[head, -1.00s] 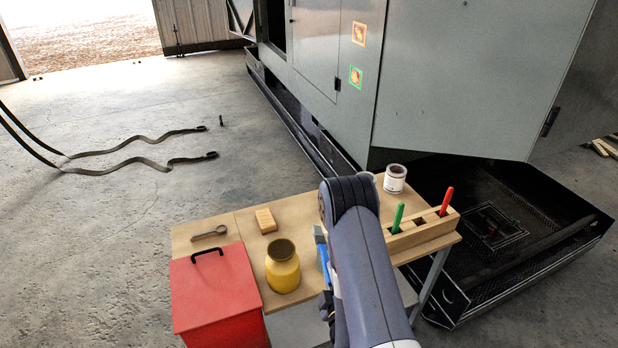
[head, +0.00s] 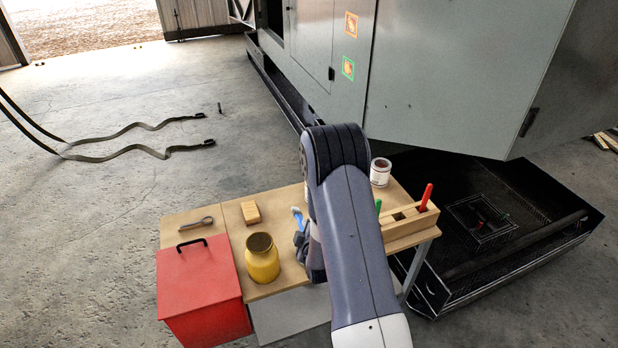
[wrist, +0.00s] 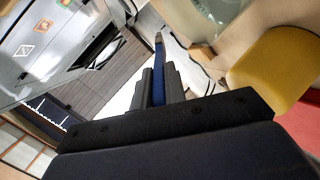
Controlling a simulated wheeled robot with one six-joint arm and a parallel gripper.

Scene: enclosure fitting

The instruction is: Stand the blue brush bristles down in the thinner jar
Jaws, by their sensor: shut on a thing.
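My gripper (wrist: 158,92) is shut on the blue brush (wrist: 159,70), which sticks out past the jaws with a brownish-grey end. In the head view the brush (head: 297,217) shows as a short, tilted light-blue piece above the table; my arm hides much of the gripper. A yellow jar (head: 262,262) with a dark open mouth stands upright to its left, and also shows in the wrist view (wrist: 272,68). A pale, glass-like vessel (wrist: 212,20) is cut off at the top of the wrist view. I cannot tell which vessel holds thinner.
A wooden rack (head: 408,228) holds a green-handled tool (head: 378,206) and a red-handled one (head: 426,197). A wooden block (head: 250,212), a spoon-like tool (head: 195,224) and a red box (head: 200,280) are at left.

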